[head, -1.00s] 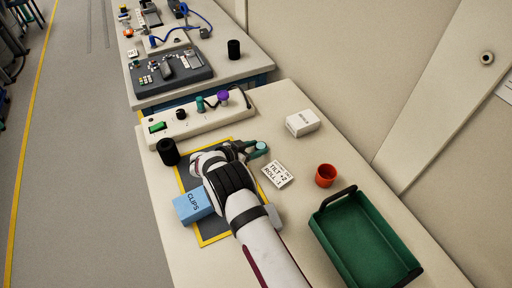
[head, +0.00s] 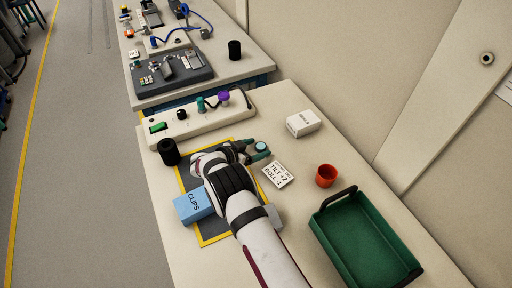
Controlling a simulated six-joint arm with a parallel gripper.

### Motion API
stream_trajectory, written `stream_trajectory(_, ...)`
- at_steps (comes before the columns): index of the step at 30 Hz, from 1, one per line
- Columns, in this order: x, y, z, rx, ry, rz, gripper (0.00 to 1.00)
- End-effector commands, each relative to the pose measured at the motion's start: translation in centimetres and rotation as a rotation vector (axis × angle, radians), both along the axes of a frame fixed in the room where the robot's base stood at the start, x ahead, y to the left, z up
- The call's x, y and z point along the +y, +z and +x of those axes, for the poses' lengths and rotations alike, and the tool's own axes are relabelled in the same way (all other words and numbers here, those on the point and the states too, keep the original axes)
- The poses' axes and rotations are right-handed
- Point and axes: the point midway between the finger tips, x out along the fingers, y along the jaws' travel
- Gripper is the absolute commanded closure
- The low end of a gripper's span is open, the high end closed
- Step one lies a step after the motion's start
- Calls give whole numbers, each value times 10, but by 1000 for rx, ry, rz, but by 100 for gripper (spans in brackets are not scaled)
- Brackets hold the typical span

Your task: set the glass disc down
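A small round pale-teal piece, which looks like the glass disc (head: 261,146), shows at the tip of my gripper (head: 251,152), just past the upper right edge of the mat. My gripper's dark fingers reach toward the right, low over the bench. One finger lies right beside or under the disc. The wrist and the small size hide whether the fingers press on it, and I cannot tell whether the disc touches the bench. A dark mat with a yellow border (head: 215,239) lies under my arm, partly hidden.
A blue CLIPS box (head: 193,207) and black cylinder (head: 168,151) stand left of my arm. A white control box with knobs (head: 188,125) is behind.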

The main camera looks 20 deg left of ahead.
Motion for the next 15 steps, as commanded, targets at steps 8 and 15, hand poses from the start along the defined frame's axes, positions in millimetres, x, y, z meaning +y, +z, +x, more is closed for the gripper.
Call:
stream_trajectory(8, 3, 9, -16, 12, -3, 1, 22)
stream_trajectory(15, 9, 66, -26, 7, -5, 2, 22)
